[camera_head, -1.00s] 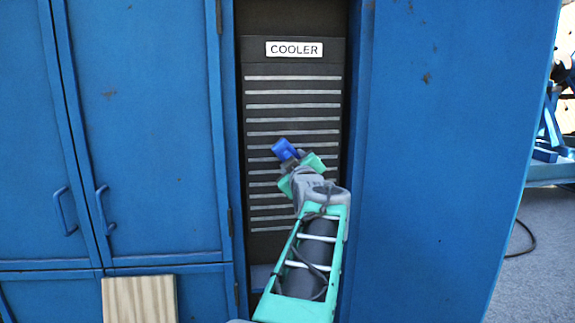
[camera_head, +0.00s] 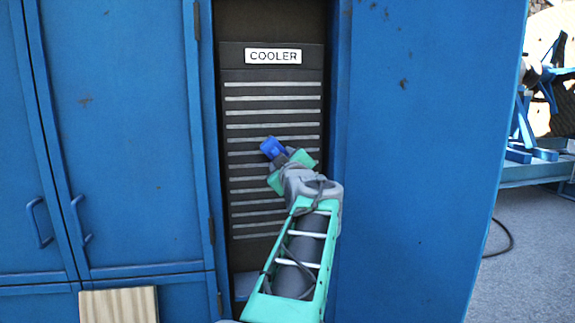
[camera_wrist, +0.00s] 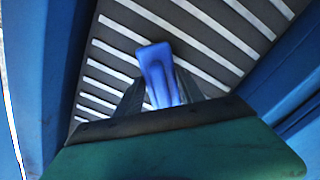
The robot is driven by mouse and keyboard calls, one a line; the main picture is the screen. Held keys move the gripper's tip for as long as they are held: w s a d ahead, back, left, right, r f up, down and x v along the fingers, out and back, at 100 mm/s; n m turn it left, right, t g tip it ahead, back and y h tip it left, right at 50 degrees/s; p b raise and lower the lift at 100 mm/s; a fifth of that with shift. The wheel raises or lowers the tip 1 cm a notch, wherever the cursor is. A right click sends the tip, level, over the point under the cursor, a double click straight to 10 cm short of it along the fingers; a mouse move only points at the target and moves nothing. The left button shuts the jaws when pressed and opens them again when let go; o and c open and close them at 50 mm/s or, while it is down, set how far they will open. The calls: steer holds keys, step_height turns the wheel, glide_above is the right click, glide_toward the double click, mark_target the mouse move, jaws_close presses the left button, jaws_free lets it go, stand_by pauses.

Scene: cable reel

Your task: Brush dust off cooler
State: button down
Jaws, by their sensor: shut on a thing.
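The cooler (camera_head: 236,111) is a dark panel with pale horizontal slats and a white COOLER label (camera_head: 273,57), set in a recess of the blue cabinet. My gripper (camera_head: 287,158) is in front of its slats, right of their middle. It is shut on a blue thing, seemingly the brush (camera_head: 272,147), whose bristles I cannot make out. In the wrist view the brush (camera_wrist: 158,72) sticks out between the fingers (camera_wrist: 161,98) toward the slats (camera_wrist: 205,75). I cannot tell whether it touches them. No dust can be made out on the slats.
Blue cabinet doors (camera_head: 125,140) with handles are on the left, and a broad blue panel (camera_head: 425,150) is on the right; both edge the recess. A wooden board (camera_head: 118,306) is at the lower left. Grey floor (camera_head: 530,240) with a dark cable (camera_head: 503,240) shows at the right.

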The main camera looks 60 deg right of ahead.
mark_target(263, 146)
steer(key=shift+w+a+r+b, duration=1.15)
steer(key=shift+w+a, duration=2.15)
steer(key=shift+w, duration=0.35)
steer(key=shift+s+d, duration=1.9)
steer(key=shift+s, duration=0.2)
steer(key=shift+s+d, duration=1.9)
steer(key=shift+s, duration=0.2)
steer(key=shift+r+p, duration=0.9)
steer(key=shift+r, duration=0.1)
steer(key=shift+w+a+f+b, duration=0.15)
steer(key=shift+w+a+b, duration=0.15)
steer(key=shift+b, duration=0.05)
steer(key=shift+w+a+b, duration=1.25)
steer(key=shift+w+a, duration=0.65)
steer(key=shift+w, duration=0.3)
steer(key=w+a+b, duration=0.1)
steer(key=w+a, duration=0.2)
steer(key=shift+w, duration=0.3)
